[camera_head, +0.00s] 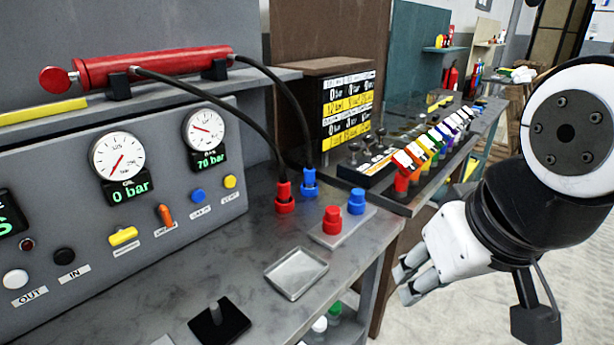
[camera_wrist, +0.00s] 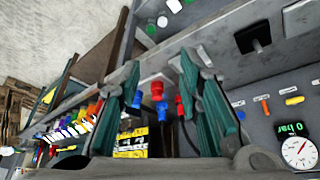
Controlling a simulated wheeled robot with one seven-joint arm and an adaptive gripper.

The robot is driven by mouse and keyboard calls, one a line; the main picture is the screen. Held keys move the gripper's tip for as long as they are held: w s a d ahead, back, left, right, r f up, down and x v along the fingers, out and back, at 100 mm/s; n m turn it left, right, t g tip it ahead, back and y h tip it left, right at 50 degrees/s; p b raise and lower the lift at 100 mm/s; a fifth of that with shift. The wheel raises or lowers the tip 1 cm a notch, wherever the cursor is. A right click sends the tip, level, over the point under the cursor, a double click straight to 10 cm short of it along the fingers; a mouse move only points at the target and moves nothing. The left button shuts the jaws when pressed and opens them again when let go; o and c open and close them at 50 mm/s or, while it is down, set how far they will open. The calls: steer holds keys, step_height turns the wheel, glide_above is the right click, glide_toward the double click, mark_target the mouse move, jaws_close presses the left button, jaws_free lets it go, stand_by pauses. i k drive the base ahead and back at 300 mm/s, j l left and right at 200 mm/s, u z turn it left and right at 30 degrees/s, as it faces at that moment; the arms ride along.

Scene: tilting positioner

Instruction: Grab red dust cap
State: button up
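A red dust cap (camera_head: 332,220) stands upright on a small grey plate (camera_head: 343,236) on the bench, beside a blue cap (camera_head: 356,202). In the wrist view the red cap (camera_wrist: 157,91) and the blue cap (camera_wrist: 162,112) show between my fingers, some distance beyond them. My gripper (camera_head: 405,282) hangs to the right of the bench edge, apart from the caps. In the wrist view my gripper (camera_wrist: 160,64) has its teal-padded fingers spread wide with nothing between them.
A red connector (camera_head: 285,199) and a blue connector (camera_head: 309,182) with black hoses stand behind the plate. An empty metal tray (camera_head: 296,272) lies in front. A gauge panel (camera_head: 160,205) is at left. A row of coloured parts (camera_head: 430,147) stands at the back right.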

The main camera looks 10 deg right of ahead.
mark_target(332, 213)
steer(key=i+j+z, duration=0.1)
steer(key=i, duration=0.35)
steer(key=i+j+z, duration=0.15)
steer(key=i+j, duration=0.15)
steer(key=i, duration=0.15)
